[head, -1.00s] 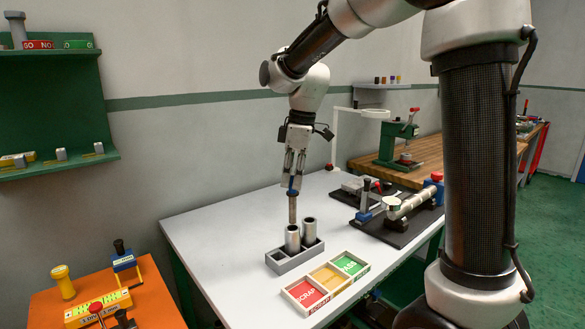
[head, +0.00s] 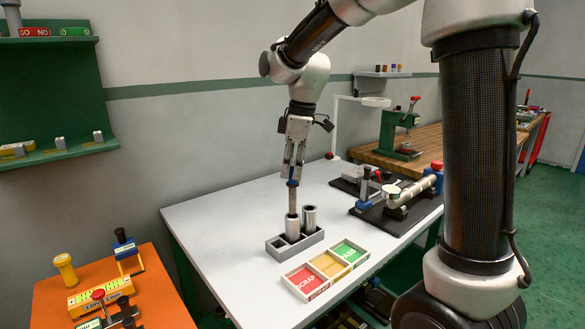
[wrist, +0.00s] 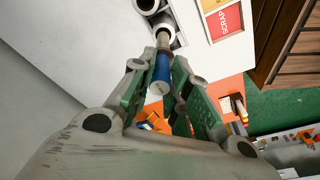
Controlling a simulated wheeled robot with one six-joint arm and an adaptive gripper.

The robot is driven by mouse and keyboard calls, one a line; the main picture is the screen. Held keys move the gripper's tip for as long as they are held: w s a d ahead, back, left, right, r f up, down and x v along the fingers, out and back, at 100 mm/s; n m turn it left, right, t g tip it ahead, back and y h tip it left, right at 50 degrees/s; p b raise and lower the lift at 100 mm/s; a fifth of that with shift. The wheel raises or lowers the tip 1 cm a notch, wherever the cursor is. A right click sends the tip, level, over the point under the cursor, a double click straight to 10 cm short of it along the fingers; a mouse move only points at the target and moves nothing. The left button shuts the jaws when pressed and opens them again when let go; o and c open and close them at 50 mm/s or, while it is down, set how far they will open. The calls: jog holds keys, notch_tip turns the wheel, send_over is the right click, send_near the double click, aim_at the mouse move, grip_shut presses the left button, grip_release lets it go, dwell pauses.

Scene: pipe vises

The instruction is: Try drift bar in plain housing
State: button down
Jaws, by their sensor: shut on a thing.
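My gripper (head: 293,172) is shut on the blue grip of the drift bar (head: 292,200), a steel rod hanging upright below the fingers. The wrist view shows its blue grip (wrist: 160,74) between the green fingers. The bar's lower end is at the mouth of the left grey cylindrical housing (head: 292,229); I cannot tell how far inside it reaches. A second housing (head: 309,216) stands just right of it. Both stand in a grey rack (head: 283,251) on the white table. I cannot tell from their outsides which is the plain one.
A tray with red (head: 304,279), yellow (head: 328,264) and green (head: 348,251) sections lies in front of the rack. Vise fixtures (head: 405,200) on dark plates stand to the right. An orange table (head: 60,290) with gauges is at left. The white table's left part is clear.

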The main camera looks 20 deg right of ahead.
aim_at(292, 183)
jog(key=shift+f, duration=1.7)
dwell(1.5)
jog(key=c, duration=1.7)
grip_release()
